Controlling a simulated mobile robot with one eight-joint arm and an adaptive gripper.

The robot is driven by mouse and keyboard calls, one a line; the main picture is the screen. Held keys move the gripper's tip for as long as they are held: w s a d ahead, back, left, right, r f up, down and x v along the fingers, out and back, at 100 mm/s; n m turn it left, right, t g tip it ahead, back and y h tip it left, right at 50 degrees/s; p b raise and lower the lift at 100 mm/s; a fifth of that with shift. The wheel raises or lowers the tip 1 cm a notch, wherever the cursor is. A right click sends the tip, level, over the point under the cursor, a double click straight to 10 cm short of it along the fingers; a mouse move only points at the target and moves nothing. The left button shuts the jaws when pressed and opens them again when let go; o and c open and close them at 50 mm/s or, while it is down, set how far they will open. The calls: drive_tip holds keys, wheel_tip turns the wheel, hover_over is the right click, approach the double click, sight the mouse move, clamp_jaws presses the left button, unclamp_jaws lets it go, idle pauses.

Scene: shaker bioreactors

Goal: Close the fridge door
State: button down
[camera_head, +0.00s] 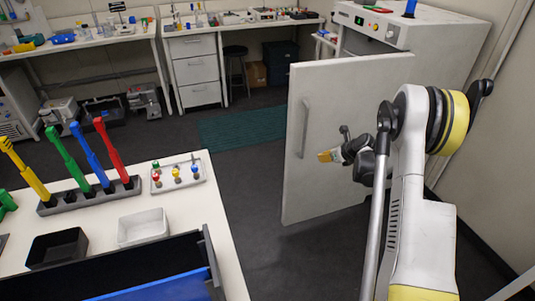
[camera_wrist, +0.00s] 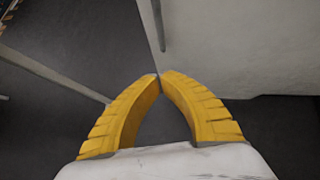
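The white fridge door (camera_head: 345,115) stands wide open, swung out from the white fridge (camera_head: 430,30) at the back right. Its long vertical handle (camera_head: 305,128) is near the door's left edge. My gripper (camera_head: 321,156) is in front of the door's handle side, to the right of the handle in the head view. In the wrist view the yellow fingertips (camera_wrist: 160,76) meet, with nothing between them. The door (camera_wrist: 240,50) fills the upper right there, and the handle (camera_wrist: 160,22) shows above the fingertips. I cannot tell whether the gripper touches the door.
A white table (camera_head: 222,225) at the lower left holds a rack of coloured tools (camera_head: 90,195), a small tray (camera_head: 180,185) and bins. A bench with drawers (camera_head: 195,70) is at the back. Dark floor (camera_head: 250,175) is clear between table and door. A wall is at right.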

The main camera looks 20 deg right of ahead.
drive_tip(key=w+r+b+x, duration=0.2)
drive_tip(key=b+x, duration=0.3)
drive_tip(key=x, duration=0.7)
drive_tip(key=shift+w+f, duration=0.15)
drive_tip(key=shift+f, duration=0.1)
drive_tip(key=shift+a, duration=0.2)
